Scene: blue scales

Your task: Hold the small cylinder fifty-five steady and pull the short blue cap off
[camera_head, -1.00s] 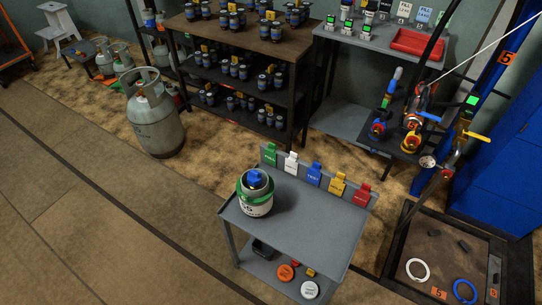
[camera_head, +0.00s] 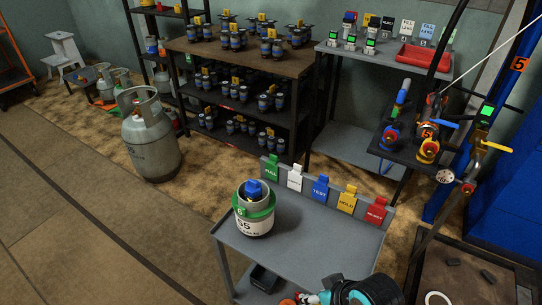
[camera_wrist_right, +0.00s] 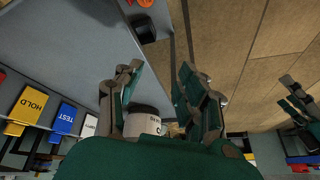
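The small cylinder 55 (camera_head: 254,226) stands upright on the grey trolley top (camera_head: 315,245), white below with a green collar. The short blue cap (camera_head: 255,189) sits on top, inside the collar. In the right wrist view the scene is upside down, and part of the white cylinder (camera_wrist_right: 143,121) shows beyond my right gripper's fingers; the cap is hidden there. My right gripper (camera_wrist_right: 155,85) is open and empty, apart from the cylinder. Another gripper, apparently my left (camera_wrist_right: 290,95), shows at that view's right edge, too partial to read its opening.
Coloured tags, including TEST (camera_head: 320,189) and HOLD (camera_head: 347,200), line the trolley's back edge. A larger grey cylinder (camera_head: 150,140) stands on the floor at left. Shelves (camera_head: 290,50) and a valve stand (camera_head: 425,150) are behind. The trolley top around the cylinder is clear.

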